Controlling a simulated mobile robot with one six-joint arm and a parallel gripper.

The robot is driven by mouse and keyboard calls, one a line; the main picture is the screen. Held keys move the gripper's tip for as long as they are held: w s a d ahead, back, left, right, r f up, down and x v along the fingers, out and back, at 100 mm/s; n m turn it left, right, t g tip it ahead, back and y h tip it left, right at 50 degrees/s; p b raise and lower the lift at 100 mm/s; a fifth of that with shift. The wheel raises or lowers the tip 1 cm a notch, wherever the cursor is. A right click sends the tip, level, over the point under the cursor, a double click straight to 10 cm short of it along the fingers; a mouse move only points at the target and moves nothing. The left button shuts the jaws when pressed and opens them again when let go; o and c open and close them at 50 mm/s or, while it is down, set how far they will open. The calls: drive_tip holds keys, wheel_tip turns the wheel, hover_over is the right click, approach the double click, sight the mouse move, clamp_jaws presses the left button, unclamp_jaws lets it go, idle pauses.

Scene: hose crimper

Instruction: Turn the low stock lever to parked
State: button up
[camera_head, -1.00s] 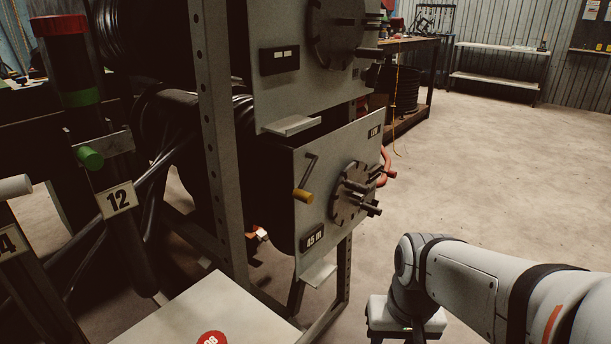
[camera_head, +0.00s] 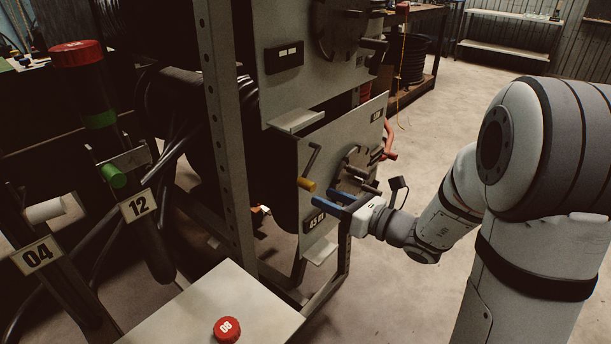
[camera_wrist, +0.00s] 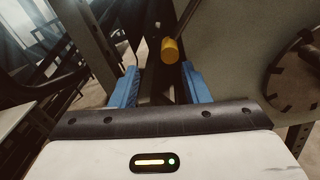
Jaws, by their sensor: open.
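A lever with a yellow cylindrical grip (camera_head: 308,186) hangs from a thin bent arm on the lower grey reel panel (camera_head: 318,150). Its lever arm slants up and right to the pivot; I take this for the low stock lever. My gripper (camera_head: 324,198), with blue fingers, is open and empty just right of and below the yellow grip in the head view. In the wrist view the yellow grip (camera_wrist: 171,50) appears between and just beyond the fingertips (camera_wrist: 160,70), nearer the right finger. The head view does not make contact clear.
A hub wheel with dark pegs (camera_head: 357,168) and a red handle (camera_head: 389,155) are right of the lever. A "45 m" label (camera_head: 315,221) is below. The rack post (camera_head: 222,120) stands left. A pale box top with a red 08 cap (camera_head: 227,329) is in front.

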sight(314, 186)
drive_tip(key=shift+w+d+r+m+t, duration=0.1)
drive_tip(key=shift+w+d+m+t, duration=0.15)
drive_tip(key=shift+w+m+t, duration=0.25)
drive_tip(key=shift+w+a, duration=0.15)
drive_tip(key=shift+w, duration=0.1)
drive_tip(key=b+x, duration=0.1)
drive_tip(key=x, duration=0.6)
drive_tip(key=shift+b, duration=0.4)
drive_tip(key=shift+c, duration=0.2)
clamp_jaws()
